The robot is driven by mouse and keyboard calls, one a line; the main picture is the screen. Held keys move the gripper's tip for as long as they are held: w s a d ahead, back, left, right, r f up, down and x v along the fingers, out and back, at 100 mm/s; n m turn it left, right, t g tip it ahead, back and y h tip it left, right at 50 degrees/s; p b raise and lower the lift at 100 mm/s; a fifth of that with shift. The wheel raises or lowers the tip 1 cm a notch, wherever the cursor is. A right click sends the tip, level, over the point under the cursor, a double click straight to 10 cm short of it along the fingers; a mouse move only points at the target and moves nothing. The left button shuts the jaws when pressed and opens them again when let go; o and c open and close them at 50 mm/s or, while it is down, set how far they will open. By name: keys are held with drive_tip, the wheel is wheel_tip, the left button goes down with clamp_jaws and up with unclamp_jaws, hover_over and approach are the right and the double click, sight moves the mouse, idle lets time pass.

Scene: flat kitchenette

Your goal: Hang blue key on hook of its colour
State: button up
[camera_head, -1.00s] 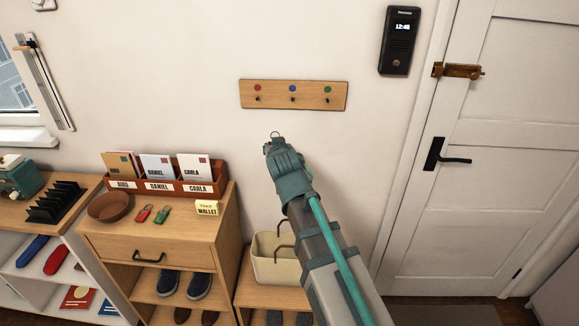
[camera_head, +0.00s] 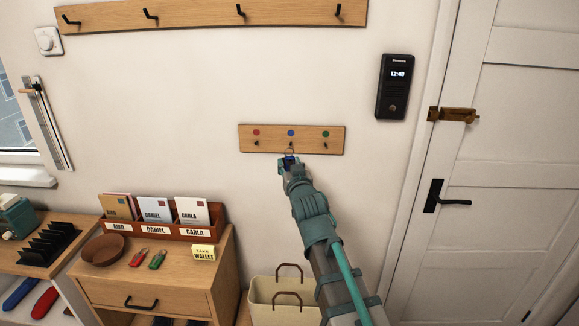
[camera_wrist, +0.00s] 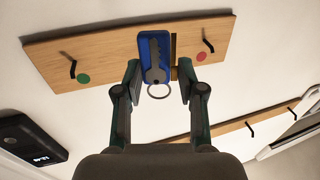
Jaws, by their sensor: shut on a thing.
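The blue key (camera_head: 290,159) is held in my gripper (camera_head: 288,165), just in front of the small wooden key board (camera_head: 260,145). In the wrist view its blue fob (camera_wrist: 155,45) and metal key lie between the two fingers (camera_wrist: 160,80), with the ring (camera_wrist: 160,91) sticking out. The board has red, blue (camera_head: 291,132) and green dots, each above a small hook. The ring shows close to the blue-dot hook (camera_head: 291,145) in the head view; I cannot tell whether it is around it. In the wrist view the key hides that dot and hook.
A long coat rack (camera_head: 200,14) is above, an intercom (camera_head: 396,86) and door (camera_head: 500,200) to the right. A bag (camera_head: 262,300) stands below.

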sight(289, 152)
drive_tip(key=shift+w+f+p, duration=0.2)
drive_tip(key=shift+w+p, duration=1.6)
drive_tip(key=shift+w, duration=1.5)
drive_tip(key=shift+w+f+b, duration=0.5)
drive_tip(key=shift+f+b, duration=0.05)
drive_tip(key=shift+b, duration=0.25)
drive_tip(key=o, duration=1.3)
drive_tip(key=shift+c, duration=0.2)
